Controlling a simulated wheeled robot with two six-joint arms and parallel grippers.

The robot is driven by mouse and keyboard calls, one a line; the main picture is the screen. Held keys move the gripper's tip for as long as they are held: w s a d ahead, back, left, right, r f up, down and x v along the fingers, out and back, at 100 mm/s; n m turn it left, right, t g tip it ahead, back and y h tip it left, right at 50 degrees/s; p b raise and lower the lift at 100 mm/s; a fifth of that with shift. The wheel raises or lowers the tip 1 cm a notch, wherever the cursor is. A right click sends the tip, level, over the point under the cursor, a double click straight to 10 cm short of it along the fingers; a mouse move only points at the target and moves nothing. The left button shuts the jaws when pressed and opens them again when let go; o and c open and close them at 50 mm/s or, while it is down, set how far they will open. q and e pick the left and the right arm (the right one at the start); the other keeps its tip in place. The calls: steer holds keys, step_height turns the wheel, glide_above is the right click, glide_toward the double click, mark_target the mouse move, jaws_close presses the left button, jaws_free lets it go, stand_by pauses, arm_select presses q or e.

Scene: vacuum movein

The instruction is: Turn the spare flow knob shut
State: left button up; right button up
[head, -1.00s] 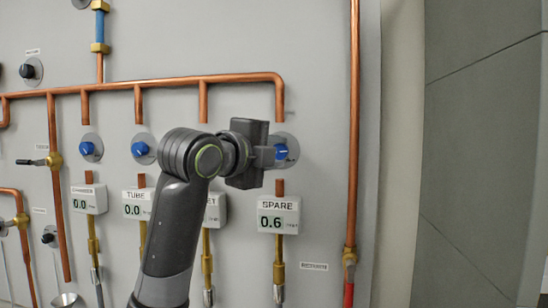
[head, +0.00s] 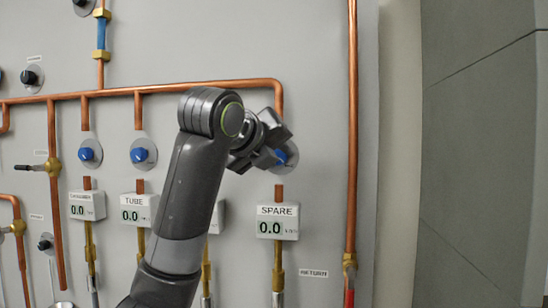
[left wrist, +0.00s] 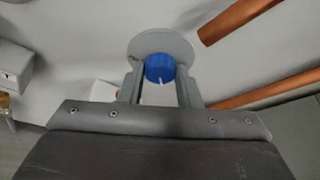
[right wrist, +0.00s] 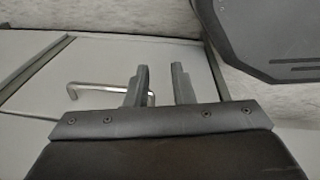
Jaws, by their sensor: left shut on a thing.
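The spare flow knob (head: 281,157) is blue on a round grey plate, at the right end of the knob row. My left gripper (head: 272,155) is at it, tilted, and covers part of it in the head view. In the left wrist view the blue knob (left wrist: 160,68) sits between the two fingers of my left gripper (left wrist: 160,88), which are shut on it; a white mark shows on the knob. The SPARE meter (head: 278,222) below reads 0.0. My right gripper (right wrist: 159,85) shows only in the right wrist view, fingers apart and nothing between them.
Two similar blue knobs (head: 143,153) (head: 89,153) sit to the left, above meters reading 0.0, such as the TUBE meter (head: 138,210). Copper pipes (head: 353,130) run over the grey panel. A metal handle (right wrist: 105,90) on a grey surface shows in the right wrist view.

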arm_select(q)
steer(key=shift+r+m, duration=0.1)
steer(key=shift+m, duration=0.2)
stand_by(0.4)
steer(key=o, duration=1)
steer(key=shift+w, duration=0.1)
steer(key=shift+c, duration=0.2)
steer(key=b+v, duration=1.4)
steer(key=v, duration=0.3)
steer(key=shift+s+b, duration=0.25)
steer(key=shift+b, duration=0.05)
